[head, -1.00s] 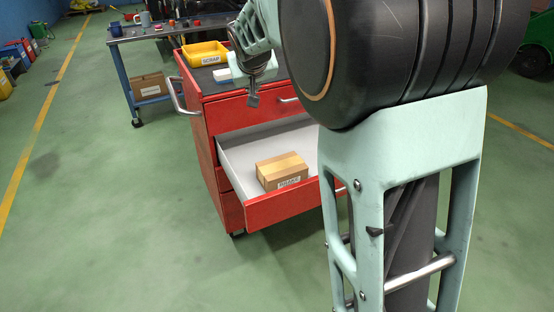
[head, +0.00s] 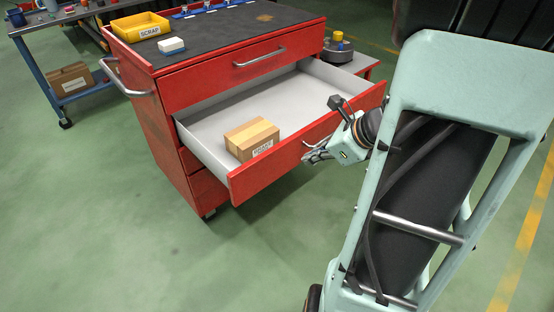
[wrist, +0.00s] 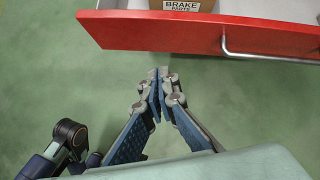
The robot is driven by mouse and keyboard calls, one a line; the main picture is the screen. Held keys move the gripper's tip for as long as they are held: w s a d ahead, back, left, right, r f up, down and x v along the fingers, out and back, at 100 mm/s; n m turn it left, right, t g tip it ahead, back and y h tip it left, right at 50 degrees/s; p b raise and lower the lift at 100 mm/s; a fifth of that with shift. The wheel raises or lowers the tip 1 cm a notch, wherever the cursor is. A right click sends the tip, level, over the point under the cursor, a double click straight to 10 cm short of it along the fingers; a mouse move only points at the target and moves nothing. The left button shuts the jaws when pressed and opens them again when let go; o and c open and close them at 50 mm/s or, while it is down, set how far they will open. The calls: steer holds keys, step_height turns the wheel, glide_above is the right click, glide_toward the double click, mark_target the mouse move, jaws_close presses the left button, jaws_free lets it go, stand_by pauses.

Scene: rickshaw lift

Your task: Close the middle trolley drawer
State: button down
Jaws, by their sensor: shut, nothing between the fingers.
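The red trolley (head: 150,130) has its middle drawer (head: 260,166) pulled well out, with a pale grey inside. A cardboard box (head: 252,139) labelled brake parts lies in it, near the front left; part of the box (wrist: 182,5) also shows in the wrist view. My gripper (head: 308,156) is close to the outside of the drawer front, near its handle. In the wrist view my gripper (wrist: 158,75) is shut and empty, its tips just short of the red drawer front (wrist: 165,32). The drawer handle (wrist: 270,54) is to the right of the tips there.
The top drawer (head: 240,66) is shut. A yellow scrap bin (head: 141,28) and a white block (head: 172,45) stand on the trolley top. A workbench (head: 50,65) stands behind at left. The green floor left of and before the trolley is clear.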

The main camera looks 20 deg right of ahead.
steer(key=s+m+t, duration=0.1)
steer(key=m, duration=0.2)
steer(key=b, duration=0.5)
glide_toward(277, 158)
steer(key=shift+m+t, duration=0.3)
steer(key=shift+m, duration=0.1)
steer(key=shift+s+f+x, duration=0.1)
steer(key=shift+x, duration=1.4)
steer(key=shift+s+f+x, duration=0.15)
steer(key=shift+x, duration=1.4)
